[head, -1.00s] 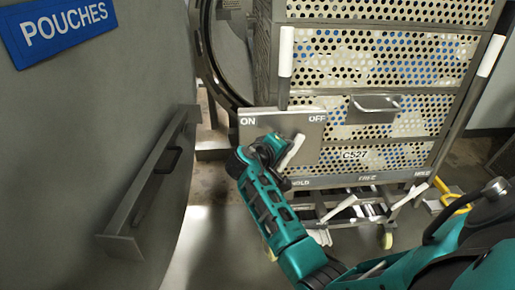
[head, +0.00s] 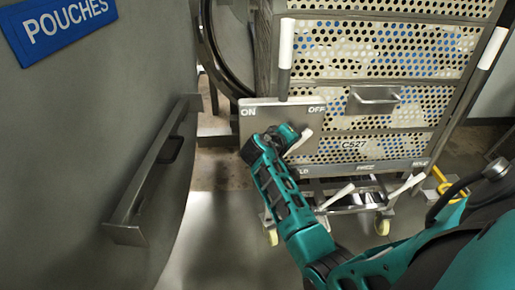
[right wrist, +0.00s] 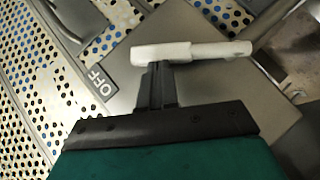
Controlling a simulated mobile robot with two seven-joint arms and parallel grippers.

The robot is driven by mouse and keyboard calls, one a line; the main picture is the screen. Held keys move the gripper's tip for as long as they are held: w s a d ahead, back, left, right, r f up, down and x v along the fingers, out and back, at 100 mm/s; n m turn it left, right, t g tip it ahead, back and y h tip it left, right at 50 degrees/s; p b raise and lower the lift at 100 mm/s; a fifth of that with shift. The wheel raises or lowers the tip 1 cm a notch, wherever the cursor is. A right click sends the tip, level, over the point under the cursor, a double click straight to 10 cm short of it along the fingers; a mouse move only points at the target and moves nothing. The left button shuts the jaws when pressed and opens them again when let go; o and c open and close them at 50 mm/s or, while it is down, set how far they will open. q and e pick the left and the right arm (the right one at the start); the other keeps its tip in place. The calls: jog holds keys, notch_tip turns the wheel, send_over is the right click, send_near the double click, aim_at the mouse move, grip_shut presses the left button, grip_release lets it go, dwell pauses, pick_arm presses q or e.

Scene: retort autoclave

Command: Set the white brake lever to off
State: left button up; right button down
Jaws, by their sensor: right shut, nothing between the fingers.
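The white brake lever (head: 302,139) is on a grey plate (head: 285,104) marked ON at its left and OFF at its right, on the front of a perforated cart. Its visible end points up and right, below the OFF mark; my gripper partly hides its other end. My right gripper (head: 284,136) is at the lever. In the right wrist view, the closed fingers (right wrist: 155,85) meet the side of the white lever (right wrist: 200,50), with nothing between them. My left gripper is out of view.
Below the cart are other white levers (head: 336,197) and castors (head: 382,226). A metal handle (head: 374,98) projects from the cart front. A large grey door with a long handle (head: 158,165) fills the left. Floor between door and cart is clear.

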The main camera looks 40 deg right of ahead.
pick_arm(q)
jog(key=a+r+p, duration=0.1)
jog(key=p, duration=0.1)
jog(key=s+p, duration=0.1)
jog(key=p, duration=0.1)
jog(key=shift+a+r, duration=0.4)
pick_arm(e)
notch_tip(320, 180, up, 20)
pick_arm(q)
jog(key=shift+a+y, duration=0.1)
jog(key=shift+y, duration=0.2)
